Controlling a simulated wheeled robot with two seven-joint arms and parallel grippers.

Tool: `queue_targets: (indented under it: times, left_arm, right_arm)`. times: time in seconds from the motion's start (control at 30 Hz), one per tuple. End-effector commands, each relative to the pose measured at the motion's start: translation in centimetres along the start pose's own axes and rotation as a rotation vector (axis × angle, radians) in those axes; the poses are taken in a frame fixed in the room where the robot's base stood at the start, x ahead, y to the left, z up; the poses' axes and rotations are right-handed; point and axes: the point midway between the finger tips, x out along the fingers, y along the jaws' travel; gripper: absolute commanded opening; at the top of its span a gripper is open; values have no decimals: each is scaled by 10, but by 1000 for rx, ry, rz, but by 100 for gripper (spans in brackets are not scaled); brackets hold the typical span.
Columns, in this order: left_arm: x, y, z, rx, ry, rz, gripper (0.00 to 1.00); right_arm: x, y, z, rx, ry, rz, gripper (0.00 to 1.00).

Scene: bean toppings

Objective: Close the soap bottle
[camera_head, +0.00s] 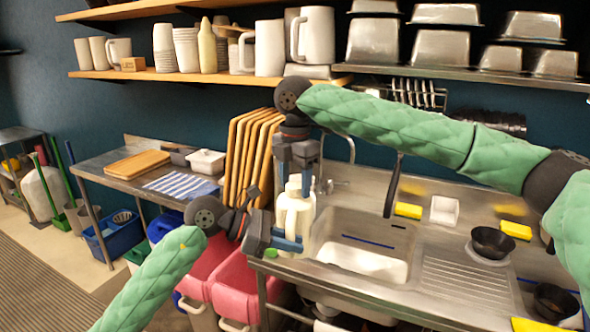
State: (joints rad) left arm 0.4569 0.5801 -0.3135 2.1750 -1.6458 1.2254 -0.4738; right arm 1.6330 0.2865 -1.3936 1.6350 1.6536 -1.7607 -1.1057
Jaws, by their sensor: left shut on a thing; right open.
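The white soap bottle (293,222) stands upright by the left side of the sink, at the counter's front left. My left gripper (286,242) comes in from the left and is shut on the bottle's lower part. My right gripper (296,186) points down from above, open, with its fingers on either side of the bottle's top. The fingers partly hide the top, so I cannot tell whether the bottle is open or shut.
A metal sink (360,258) lies to the right, with yellow sponges (408,210) and a black bowl (492,242) beyond. Wooden trays (240,150) stand behind the bottle. Pink bins (235,285) are below left. A small green item (271,253) sits at the counter edge.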

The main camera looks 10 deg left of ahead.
Motion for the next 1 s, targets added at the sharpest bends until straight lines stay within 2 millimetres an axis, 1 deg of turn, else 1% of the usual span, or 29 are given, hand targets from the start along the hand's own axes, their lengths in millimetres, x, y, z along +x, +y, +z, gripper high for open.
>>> queue_targets:
  times: [0.1,0.37,0.4,0.47,0.6,0.63,0.83,0.93,1.0]
  left_arm:
    - [0,0,1,2,-1,1,0]
    - [0,0,1,2,-1,1,0]
    - [0,0,1,2,-1,1,0]
    - [0,0,1,2,-1,1,0]
    - [0,0,1,2,-1,1,0]
    - [0,0,1,2,-1,0,0]
    - [0,0,1,2,-1,0,0]
    - [0,-1,1,2,-1,0,0]
    - [0,-1,1,2,-1,-1,0]
  right_arm:
    - [4,0,0,0,0,0,55]
    - [5,0,0,0,0,0,55]
    - [5,0,0,0,0,0,52]
    - [5,0,0,0,0,0,40]
    - [5,0,0,0,0,1,12]
    - [5,0,0,0,0,1,10]
    - [5,0,0,23,1,1,10]
    - [5,0,0,102,1,1,10]
    - [5,0,0,192,1,1,10]
